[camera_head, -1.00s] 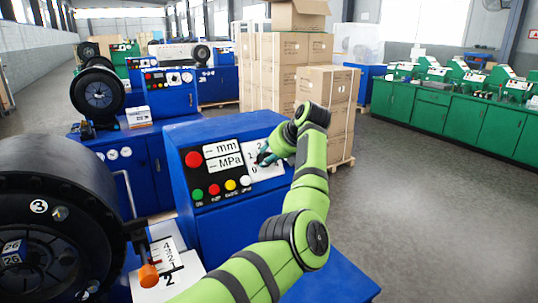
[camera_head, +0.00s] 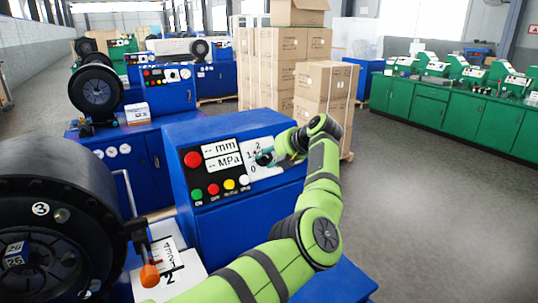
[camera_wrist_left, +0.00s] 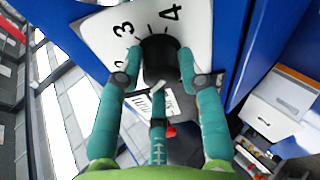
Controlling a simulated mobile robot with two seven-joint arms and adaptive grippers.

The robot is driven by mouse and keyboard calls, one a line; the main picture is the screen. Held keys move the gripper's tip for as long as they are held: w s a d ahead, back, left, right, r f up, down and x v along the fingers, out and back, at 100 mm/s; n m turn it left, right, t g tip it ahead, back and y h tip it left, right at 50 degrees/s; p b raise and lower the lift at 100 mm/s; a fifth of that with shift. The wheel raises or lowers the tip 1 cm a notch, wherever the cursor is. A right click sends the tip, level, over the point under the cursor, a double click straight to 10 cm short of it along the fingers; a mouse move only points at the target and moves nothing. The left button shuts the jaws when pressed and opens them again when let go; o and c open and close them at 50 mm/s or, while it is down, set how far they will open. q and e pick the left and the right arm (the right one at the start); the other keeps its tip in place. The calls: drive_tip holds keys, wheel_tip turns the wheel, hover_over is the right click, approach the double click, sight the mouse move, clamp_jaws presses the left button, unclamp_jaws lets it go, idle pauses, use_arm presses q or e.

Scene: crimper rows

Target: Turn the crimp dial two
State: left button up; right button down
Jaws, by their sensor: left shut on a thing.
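The crimp dial is a black knob (camera_wrist_left: 160,60) on a white plate with printed numbers and tick marks. In the left wrist view the 3 and the 4 show beside the knob. In the head view the dial plate (camera_head: 256,171) is on the right of the blue machine's panel, and 0, 1 and 2 show. My right gripper is not in view.
The blue machine (camera_head: 237,211) carries coloured buttons and mm and MPa displays left of the dial. A large black crimping head (camera_head: 55,185) stands at the left, with an orange-knobbed lever (camera_head: 150,275). Cardboard boxes (camera_head: 323,95) are stacked behind. The floor at right is clear.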

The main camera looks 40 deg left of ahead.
use_arm(q)
drive_tip(key=m, duration=0.2)
drive_tip(key=m+p, duration=0.1)
drive_tip(key=shift+s+d+f+m+y, duration=0.1)
drive_tip(key=shift+f+m+y, duration=0.2)
drive_tip(key=shift+f+m, duration=0.1)
drive_tip(key=shift+m+y+p, duration=0.4)
drive_tip(key=shift+m+p, duration=1.2)
drive_tip(key=shift+m, duration=0.6)
drive_tip(key=o, duration=1.1)
drive_tip(key=shift+s, duration=0.1)
drive_tip(key=shift+r, duration=0.1)
